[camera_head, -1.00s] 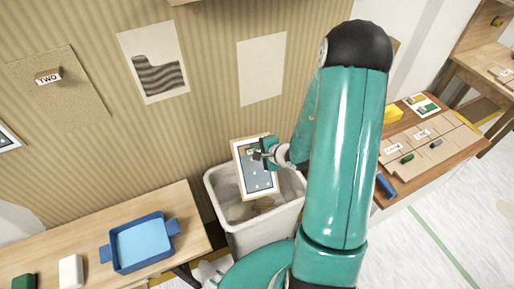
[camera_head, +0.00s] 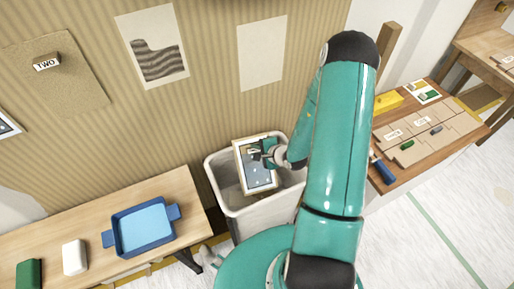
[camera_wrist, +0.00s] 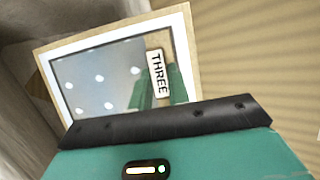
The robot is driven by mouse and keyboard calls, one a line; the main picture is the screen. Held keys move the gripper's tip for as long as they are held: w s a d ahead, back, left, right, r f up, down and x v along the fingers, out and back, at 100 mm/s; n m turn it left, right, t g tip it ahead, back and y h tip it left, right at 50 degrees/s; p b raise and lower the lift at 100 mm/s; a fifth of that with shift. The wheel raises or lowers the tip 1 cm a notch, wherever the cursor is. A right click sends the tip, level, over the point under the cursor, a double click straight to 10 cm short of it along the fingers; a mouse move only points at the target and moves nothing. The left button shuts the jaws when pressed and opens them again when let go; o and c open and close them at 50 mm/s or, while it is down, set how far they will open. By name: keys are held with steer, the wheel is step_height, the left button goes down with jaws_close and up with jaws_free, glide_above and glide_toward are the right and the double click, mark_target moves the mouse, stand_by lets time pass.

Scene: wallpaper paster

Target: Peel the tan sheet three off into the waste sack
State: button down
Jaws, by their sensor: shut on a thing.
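Sheet three (camera_head: 259,178) has a tan border around a grey-blue face with white dots. It hangs tilted from my gripper (camera_head: 257,151), over the open mouth of the waste sack (camera_head: 245,221), a pale upright bin-like container. In the wrist view, the sheet (camera_wrist: 95,77) carries a white tab marked THREE (camera_wrist: 157,73). My gripper (camera_wrist: 163,90) is shut at this tab; the fingertips are partly hidden. I cannot tell how far the sheet's lower edge reaches inside the sack.
A tan panel marked TWO (camera_head: 80,75), a picture (camera_head: 152,45) and a pale blank sheet (camera_head: 261,55) are on the striped wall. A bench with a blue tray (camera_head: 112,238) stands left. A workbench (camera_head: 432,130) stands right, behind my arm.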

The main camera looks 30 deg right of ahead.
steer(key=c, duration=1.3)
jaws_free()
steer(key=shift+o, duration=0.2)
steer(key=v, duration=1.4)
